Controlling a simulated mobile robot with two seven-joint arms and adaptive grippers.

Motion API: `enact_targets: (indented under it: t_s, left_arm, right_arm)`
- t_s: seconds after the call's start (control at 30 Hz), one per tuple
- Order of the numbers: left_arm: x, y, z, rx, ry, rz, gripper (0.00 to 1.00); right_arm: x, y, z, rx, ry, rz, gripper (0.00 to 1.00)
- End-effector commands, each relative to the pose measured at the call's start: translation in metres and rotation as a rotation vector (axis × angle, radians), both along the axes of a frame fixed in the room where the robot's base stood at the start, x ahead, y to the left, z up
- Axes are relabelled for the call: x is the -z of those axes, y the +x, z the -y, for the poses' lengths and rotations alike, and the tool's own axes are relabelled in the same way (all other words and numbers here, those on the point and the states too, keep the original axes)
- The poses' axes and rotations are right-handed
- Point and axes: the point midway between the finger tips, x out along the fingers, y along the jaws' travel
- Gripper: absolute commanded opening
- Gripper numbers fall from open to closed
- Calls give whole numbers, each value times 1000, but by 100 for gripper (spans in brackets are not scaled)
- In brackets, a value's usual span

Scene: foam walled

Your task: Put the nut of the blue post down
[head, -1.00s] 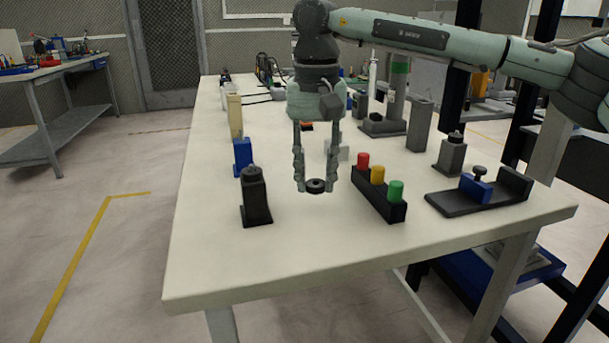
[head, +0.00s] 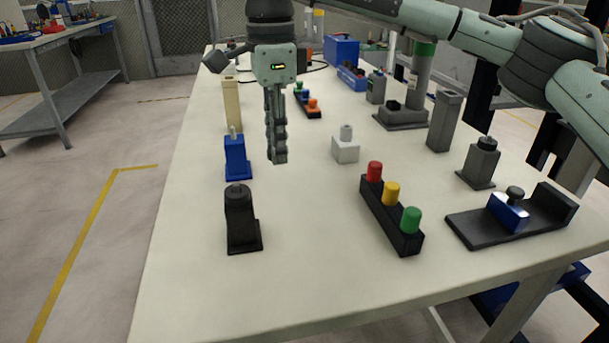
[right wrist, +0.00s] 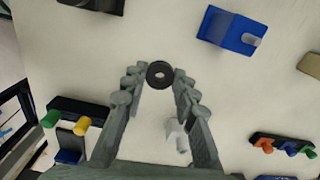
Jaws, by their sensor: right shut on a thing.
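The blue post (head: 237,159) stands upright on the left side of the white table, with a bare grey stud on its top. It also shows in the right wrist view (right wrist: 230,31). My right gripper (head: 279,160) is to the right of the blue post and apart from it, its fingers pointing down and seen edge-on. In the right wrist view, its fingertips (right wrist: 160,76) are shut on a black round nut (right wrist: 160,74) with a hole in its middle. In the head view the nut is hidden by the fingers. My left gripper is not in view.
A black post (head: 241,220) stands in front of the blue post, and a beige post (head: 231,106) behind it. A white block (head: 346,148) is to the right. A black rack (head: 391,217) holds red, yellow and green pegs. The front middle of the table is clear.

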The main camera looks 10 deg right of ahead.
Motion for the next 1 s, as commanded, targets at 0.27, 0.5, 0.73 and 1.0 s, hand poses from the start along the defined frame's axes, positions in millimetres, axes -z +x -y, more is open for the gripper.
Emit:
enact_targets:
  t_s: [0.27, 0.5, 0.73, 1.0]
  left_arm:
    - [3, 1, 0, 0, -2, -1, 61]
    - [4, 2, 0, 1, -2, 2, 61]
    - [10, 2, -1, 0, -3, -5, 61]
    - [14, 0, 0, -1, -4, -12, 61]
  right_arm:
    - [25, -11, 40, 0, 1, 1, 0]
    - [44, -12, 43, -2, 1, -1, 0]
    - [67, -12, 43, -1, 1, 2, 0]
    - [68, -12, 43, -1, 1, 1, 0]
